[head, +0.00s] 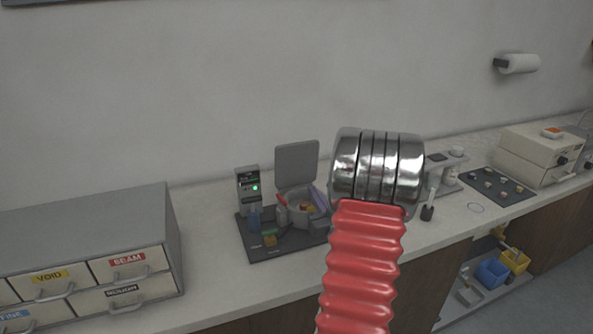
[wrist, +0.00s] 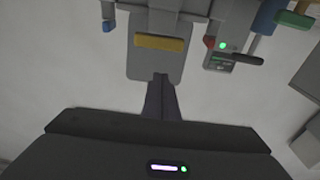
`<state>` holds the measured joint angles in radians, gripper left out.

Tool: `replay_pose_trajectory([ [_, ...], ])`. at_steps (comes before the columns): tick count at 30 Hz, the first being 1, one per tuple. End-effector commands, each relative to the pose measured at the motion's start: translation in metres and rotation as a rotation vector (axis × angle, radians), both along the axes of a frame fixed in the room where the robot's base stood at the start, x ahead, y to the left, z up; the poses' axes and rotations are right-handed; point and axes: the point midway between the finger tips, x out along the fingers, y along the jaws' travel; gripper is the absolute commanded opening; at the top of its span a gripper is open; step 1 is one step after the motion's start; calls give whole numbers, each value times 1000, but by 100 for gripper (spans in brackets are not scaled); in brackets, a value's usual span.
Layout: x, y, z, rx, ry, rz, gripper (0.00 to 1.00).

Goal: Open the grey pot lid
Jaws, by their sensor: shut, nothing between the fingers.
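The grey pot lid (head: 297,163) stands upright at the back of the round pot (head: 299,207) in the head view, so the pot is uncovered. In the wrist view, the lid (wrist: 145,66) is a flat grey plate with a yellow bar (wrist: 159,43) across it. My gripper (wrist: 160,78) is shut and empty, its dark fingertips at the plate's near edge in the picture. I cannot tell whether they touch it. In the head view my silver and red arm blocks part of the bench, and I cannot make out the gripper.
A control box (head: 248,189) with a green light stands left of the pot, on a dark base (head: 256,252). A grey drawer cabinet (head: 95,240) fills the left. Right of my arm are a small rack (head: 445,172), a dark tray (head: 497,186) and a cream box (head: 541,153).

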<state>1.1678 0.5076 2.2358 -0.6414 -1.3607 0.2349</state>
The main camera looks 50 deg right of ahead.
Motion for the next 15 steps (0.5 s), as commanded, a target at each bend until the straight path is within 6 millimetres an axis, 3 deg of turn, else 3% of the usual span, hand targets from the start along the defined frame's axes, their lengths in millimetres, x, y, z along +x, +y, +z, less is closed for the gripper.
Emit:
replay_pose_trajectory([
  [15, 7, -4, 1, -1, -2, 2, 0],
])
